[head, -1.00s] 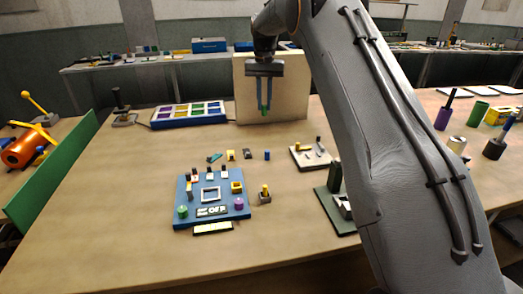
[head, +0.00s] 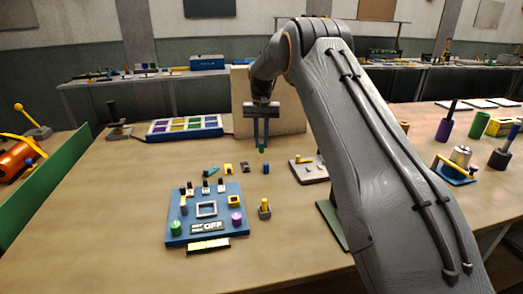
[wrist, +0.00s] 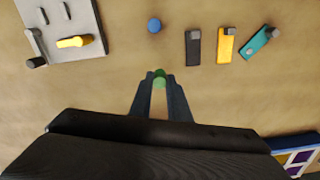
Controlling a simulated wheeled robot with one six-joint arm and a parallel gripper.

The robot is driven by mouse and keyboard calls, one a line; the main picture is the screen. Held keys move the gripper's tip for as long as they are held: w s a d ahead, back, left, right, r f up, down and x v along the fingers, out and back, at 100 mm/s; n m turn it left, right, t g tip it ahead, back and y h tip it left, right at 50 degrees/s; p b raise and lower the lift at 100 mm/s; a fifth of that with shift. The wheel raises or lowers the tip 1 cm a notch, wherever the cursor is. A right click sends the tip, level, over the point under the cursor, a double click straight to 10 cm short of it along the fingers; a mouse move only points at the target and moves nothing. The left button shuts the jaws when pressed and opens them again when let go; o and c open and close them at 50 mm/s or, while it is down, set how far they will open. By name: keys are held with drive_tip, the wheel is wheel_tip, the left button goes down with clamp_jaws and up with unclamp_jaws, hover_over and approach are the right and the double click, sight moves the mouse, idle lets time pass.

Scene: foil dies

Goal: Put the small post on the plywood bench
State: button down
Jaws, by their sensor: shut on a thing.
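My gripper (head: 261,145) is shut on a small green post (head: 262,150), and its fingers point down over the plywood bench (head: 110,180). In the wrist view the post (wrist: 160,78) shows at the fingertips, partly hidden by the fingers. The post appears to be above the bench top; I cannot tell how large the gap is. A short blue cylinder (head: 266,168) stands on the bench close by, and it also shows ahead of the fingertips in the wrist view (wrist: 154,25), apart from them.
A blue board (head: 174,228) with buttons and blocks lies in front. Small black, yellow and teal pieces (wrist: 226,45) lie near the blue cylinder. A grey plate (head: 303,170) lies to the right, and an upright beige panel (head: 285,115) stands behind.

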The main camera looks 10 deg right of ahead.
sight(261, 143)
drive_tip(key=shift+f+p, duration=0.55)
drive_tip(key=shift+f, duration=1.5)
drive_tip(key=shift+f, duration=0.15)
drive_tip(key=c, duration=1.7)
unclamp_jaws()
drive_tip(key=shift+o, duration=0.2)
